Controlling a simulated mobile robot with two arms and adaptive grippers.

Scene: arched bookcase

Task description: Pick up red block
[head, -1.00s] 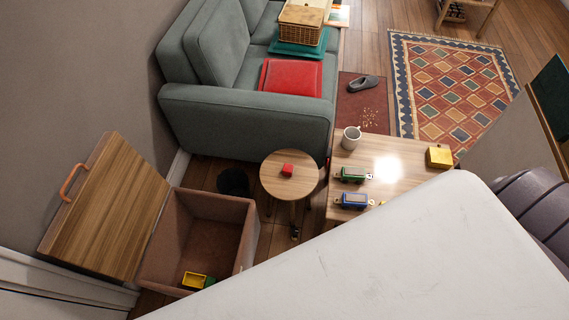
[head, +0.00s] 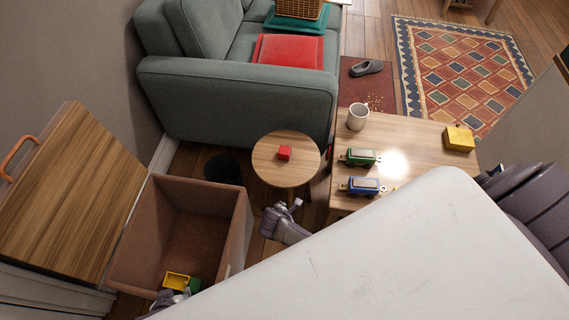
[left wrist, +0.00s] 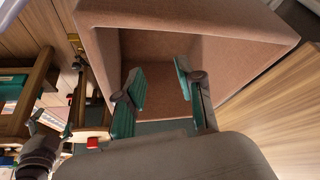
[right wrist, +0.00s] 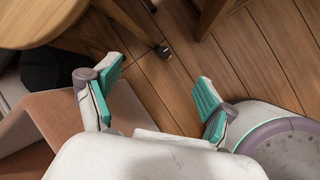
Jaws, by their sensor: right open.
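The red block (head: 284,153) sits on the small round table (head: 268,170); it also shows small at the lower left of the left wrist view (left wrist: 92,142). My left gripper (head: 180,293) shows only partly, at the box's near end. Its fingers in the left wrist view (left wrist: 160,78) are spread and empty, with the box beyond.
The open box (head: 242,215) holds a yellow toy (head: 177,281); its lid (head: 60,190) leans left. A dark bin (head: 222,168) stands beside the round table.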

